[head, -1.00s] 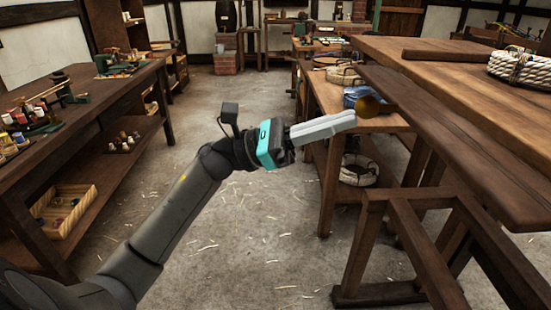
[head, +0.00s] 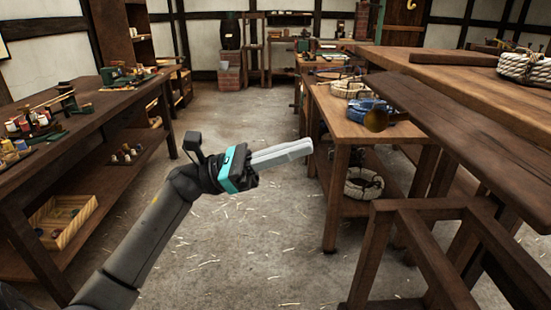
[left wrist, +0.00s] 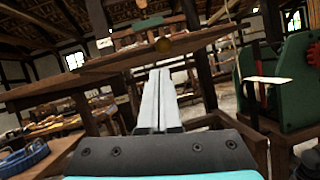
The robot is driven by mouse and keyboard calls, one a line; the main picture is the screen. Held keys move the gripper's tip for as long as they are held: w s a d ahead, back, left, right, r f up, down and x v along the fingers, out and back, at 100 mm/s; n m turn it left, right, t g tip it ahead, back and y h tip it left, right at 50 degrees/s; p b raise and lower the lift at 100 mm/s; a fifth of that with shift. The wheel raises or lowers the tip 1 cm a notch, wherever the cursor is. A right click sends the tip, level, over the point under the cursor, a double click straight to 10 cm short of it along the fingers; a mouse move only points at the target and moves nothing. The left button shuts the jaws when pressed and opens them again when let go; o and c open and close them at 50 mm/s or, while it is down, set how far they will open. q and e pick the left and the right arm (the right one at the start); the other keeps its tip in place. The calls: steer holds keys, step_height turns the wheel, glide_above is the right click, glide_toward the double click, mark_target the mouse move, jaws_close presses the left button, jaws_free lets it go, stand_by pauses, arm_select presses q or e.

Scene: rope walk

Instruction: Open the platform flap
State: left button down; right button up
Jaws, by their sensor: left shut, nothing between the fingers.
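The platform flap (head: 465,135) is a long dark wooden board along the near side of the raised wooden platform (head: 450,72) at right. My right gripper is not in view.
A trestle frame (head: 420,206) stands below the flap. A side bench (head: 340,128) with blue rope (head: 368,108) and coils is behind it. A tool table (head: 85,125) stands at left. The straw-strewn floor between is open. A rope coil (head: 525,66) lies on the platform.

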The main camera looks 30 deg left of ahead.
arm_select(q)
steer(key=shift+v, duration=1.55)
